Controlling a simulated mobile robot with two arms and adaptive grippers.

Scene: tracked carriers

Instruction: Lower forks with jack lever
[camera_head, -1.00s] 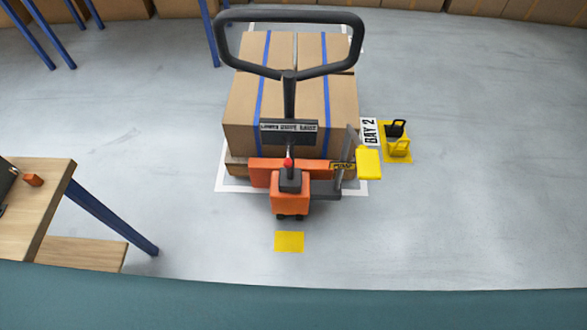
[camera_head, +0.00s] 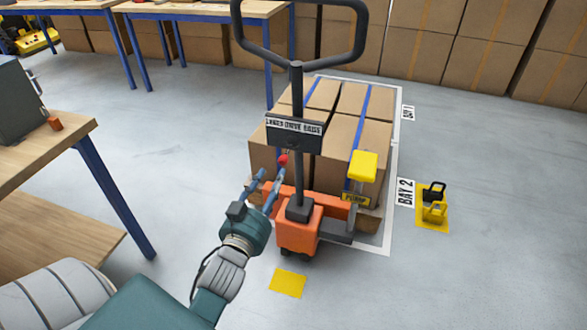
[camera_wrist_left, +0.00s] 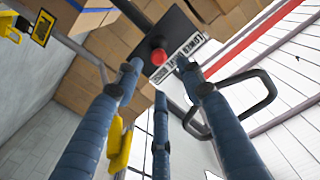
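The jack lever's red knob (camera_head: 283,160) shows below the dark label plate (camera_head: 295,133) on the orange pallet jack (camera_head: 299,235). My left gripper (camera_head: 270,178) has its fingers spread, just left of the knob in the head view. In the left wrist view, the knob (camera_wrist_left: 158,56) shows beyond and between the open fingertips (camera_wrist_left: 158,78). I see no clear contact with it. The lever's stem is mostly hidden. My right gripper is in neither view.
Strapped cartons (camera_head: 345,120) sit on the pallet behind the jack. The looped tow handle (camera_head: 296,64) stands above the plate. A yellow pump pedal (camera_head: 363,166) sticks out right. A wooden bench (camera_head: 75,135) stands left. Open floor lies at the right (camera_head: 500,200).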

